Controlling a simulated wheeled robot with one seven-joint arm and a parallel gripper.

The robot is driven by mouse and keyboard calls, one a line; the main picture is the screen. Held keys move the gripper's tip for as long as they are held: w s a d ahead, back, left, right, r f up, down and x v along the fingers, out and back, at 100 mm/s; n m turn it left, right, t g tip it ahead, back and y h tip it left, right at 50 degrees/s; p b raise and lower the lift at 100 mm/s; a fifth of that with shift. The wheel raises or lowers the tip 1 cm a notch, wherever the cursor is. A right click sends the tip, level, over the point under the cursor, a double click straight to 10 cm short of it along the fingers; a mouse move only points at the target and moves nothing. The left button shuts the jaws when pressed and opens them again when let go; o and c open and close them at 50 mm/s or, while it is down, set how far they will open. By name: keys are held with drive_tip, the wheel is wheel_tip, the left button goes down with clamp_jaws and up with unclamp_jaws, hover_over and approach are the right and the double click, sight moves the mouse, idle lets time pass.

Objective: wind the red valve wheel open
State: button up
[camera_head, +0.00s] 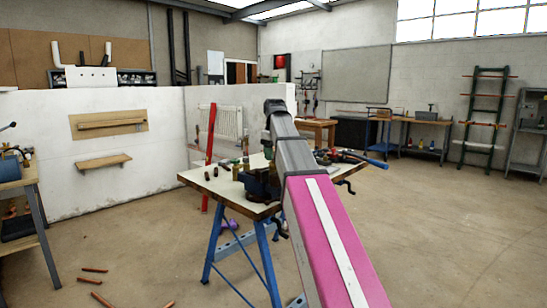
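I cannot make out a red valve wheel in this view. A white panel radiator (222,121) hangs on a low white partition beyond the workbench, partly behind a red upright bar (211,130). A small red object (280,62) is on the far wall, too small to identify. My pink and grey arm reaches up from the bottom right to a dark joint above the workbench. It covers part of the bench and partition. My gripper does not show.
A workbench (207,183) on blue trestle legs stands mid-room, with a vise (262,184), tools and fittings on it. Copper pipe pieces (97,297) lie on the floor at lower left. Another bench (22,187) is at the left edge. Floor on the right is clear.

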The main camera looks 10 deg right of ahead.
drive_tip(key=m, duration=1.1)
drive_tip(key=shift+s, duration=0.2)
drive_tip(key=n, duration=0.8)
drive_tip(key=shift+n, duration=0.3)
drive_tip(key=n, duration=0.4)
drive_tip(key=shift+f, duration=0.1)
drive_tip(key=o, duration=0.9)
